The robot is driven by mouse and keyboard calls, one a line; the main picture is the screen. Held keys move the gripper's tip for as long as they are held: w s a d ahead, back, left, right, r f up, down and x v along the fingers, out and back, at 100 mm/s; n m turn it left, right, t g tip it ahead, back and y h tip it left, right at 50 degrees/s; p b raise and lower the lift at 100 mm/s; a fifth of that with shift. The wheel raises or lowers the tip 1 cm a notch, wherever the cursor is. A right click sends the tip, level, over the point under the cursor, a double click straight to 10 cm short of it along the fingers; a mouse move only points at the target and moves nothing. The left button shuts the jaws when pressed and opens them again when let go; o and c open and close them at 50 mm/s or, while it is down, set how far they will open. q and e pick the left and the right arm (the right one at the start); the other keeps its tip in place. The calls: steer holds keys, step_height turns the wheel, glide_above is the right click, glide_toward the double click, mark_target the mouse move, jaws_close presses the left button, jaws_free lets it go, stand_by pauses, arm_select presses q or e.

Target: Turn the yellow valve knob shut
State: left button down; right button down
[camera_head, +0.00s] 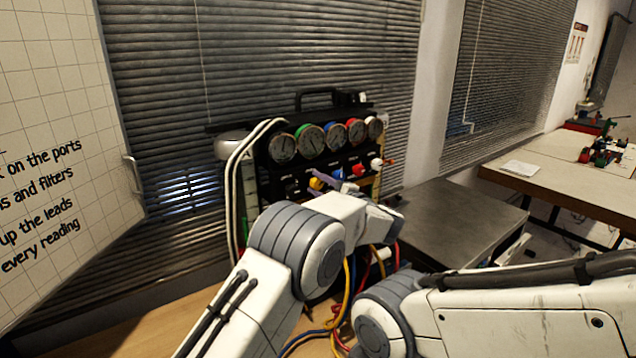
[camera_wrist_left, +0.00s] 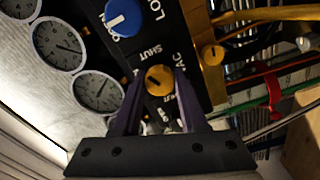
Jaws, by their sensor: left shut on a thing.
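The yellow valve knob (camera_wrist_left: 158,80) sits on the black front panel of the gauge rig, between printed words; "SHUT" is readable beside it. My left gripper (camera_wrist_left: 157,92) has its two dark purple fingers on either side of the knob, closed on it. In the head view the yellow knob (camera_head: 316,183) shows at the left of the knob row, and my left gripper (camera_head: 325,180) reaches it, largely hidden behind my wrist. The knob's exact pointer angle is hard to read. My right arm comes in at lower right; its gripper is out of view.
A blue knob (camera_wrist_left: 123,18) sits close to the yellow one. A red knob (camera_head: 358,170) and a white knob (camera_head: 377,163) stand further right, below several round gauges (camera_head: 311,140). Coloured hoses (camera_head: 348,290) hang in front. A grey-topped table (camera_head: 450,225) stands at right, its top clear.

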arm_select(q)
steer(key=m+p, duration=0.2)
steer(key=m, duration=0.3)
steer(key=shift+d, duration=0.1)
steer(key=shift+f, duration=0.1)
stand_by(0.3)
steer(key=shift+c, duration=2.2)
jaws_free()
steer(key=shift+s+d, duration=0.1)
